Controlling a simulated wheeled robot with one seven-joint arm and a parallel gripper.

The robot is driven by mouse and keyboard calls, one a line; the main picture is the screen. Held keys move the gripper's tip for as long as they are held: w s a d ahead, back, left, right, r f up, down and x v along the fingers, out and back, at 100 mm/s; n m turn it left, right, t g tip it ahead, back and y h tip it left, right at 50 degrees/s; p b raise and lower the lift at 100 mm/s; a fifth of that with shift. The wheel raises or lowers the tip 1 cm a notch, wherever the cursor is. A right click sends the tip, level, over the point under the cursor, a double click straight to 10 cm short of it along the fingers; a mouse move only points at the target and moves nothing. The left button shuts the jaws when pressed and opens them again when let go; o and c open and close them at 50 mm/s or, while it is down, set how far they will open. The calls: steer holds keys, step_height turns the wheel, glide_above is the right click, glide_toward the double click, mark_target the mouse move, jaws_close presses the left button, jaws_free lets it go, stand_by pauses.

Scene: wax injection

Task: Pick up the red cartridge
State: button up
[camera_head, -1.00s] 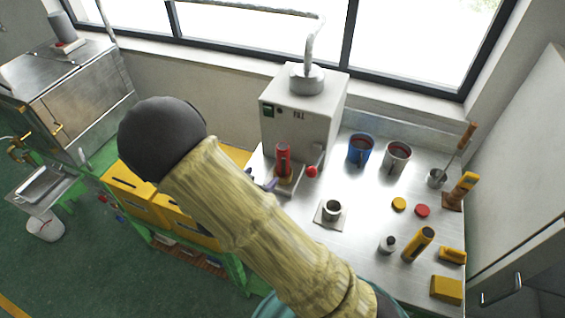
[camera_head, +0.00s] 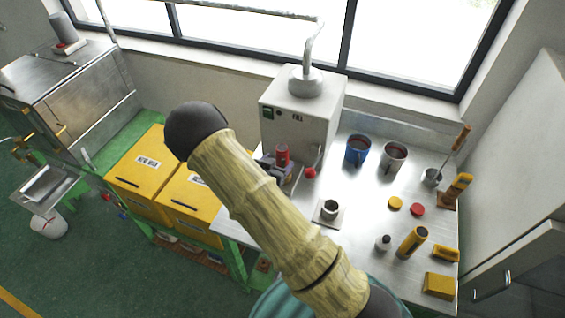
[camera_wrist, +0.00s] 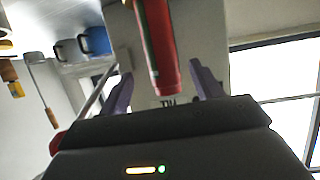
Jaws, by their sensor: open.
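The red cartridge (camera_head: 282,152) stands upright at the front of the grey filling machine, its lower part hidden by my gripper. In the wrist view the red cartridge (camera_wrist: 157,50) hangs from the top of the tilted picture, between the two purple-grey fingers. My gripper (camera_wrist: 162,74) is open, with a visible gap between each finger and the cartridge. In the head view my gripper (camera_head: 275,167) is at the cartridge's lower half, partly hidden by my arm.
The grey machine (camera_head: 296,116) stands close behind. A red knob (camera_head: 310,173) is just right of the cartridge. A blue mug (camera_head: 357,151), a metal mug (camera_head: 393,157) and a small metal cup (camera_head: 329,209) stand farther right. Yellow bins (camera_head: 140,172) are at left.

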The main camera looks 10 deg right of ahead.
mark_target(279, 159)
steer(key=shift+a+f+p+x, duration=0.15)
steer(key=shift+p+x, duration=0.6)
steer(key=shift+x, duration=0.55)
steer(key=shift+a+f+p+x, duration=0.15)
steer(key=shift+p+x, duration=0.6)
steer(key=shift+x, duration=0.55)
jaws_close()
steer(key=shift+w+r, duration=0.1)
steer(key=shift+r, duration=0.1)
step_height(279, 159, up, 10)
steer(key=b, duration=0.3)
steer(key=shift+f, duration=0.15)
